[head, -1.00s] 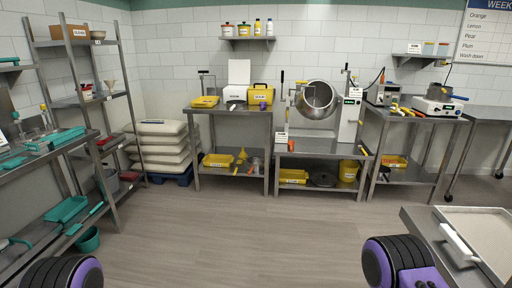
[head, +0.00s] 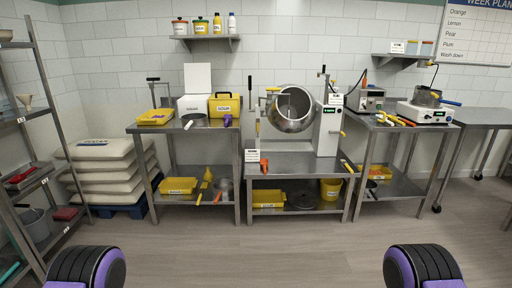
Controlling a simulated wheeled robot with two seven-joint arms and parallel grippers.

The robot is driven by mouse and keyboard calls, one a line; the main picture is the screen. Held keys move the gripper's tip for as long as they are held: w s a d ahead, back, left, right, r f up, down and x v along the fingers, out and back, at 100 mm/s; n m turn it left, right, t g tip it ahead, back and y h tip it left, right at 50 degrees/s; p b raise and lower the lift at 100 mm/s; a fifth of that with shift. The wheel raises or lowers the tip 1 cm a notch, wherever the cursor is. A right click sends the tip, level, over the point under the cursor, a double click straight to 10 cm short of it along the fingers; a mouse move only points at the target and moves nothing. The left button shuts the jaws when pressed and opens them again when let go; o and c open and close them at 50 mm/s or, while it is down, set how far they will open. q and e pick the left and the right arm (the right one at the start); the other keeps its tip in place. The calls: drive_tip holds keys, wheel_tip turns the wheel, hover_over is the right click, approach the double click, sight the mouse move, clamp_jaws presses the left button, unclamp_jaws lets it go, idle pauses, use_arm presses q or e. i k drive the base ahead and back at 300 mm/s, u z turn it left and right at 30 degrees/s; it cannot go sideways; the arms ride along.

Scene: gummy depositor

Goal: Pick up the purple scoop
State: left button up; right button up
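A small purple item (head: 228,120), which looks like the purple scoop, is at the front right of the left steel table's (head: 160,129) top, just below and in front of a yellow case (head: 224,105). It is too small to make out its exact shape. Only dark, ribbed, purple-sided parts of my two arms show at the bottom left and bottom right of the head view. Neither gripper is in view, and my arms are far from the purple item.
A steel drum machine (head: 292,108) stands on the middle bench, right of the left table. A right bench holds a hot plate device (head: 424,114). White sacks (head: 105,147) lie stacked at left, beside a shelf rack (head: 40,85). The floor (head: 255,250) ahead is clear.

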sight(227, 121)
drive_tip(key=i, duration=1.55)
drive_tip(key=u, duration=0.05)
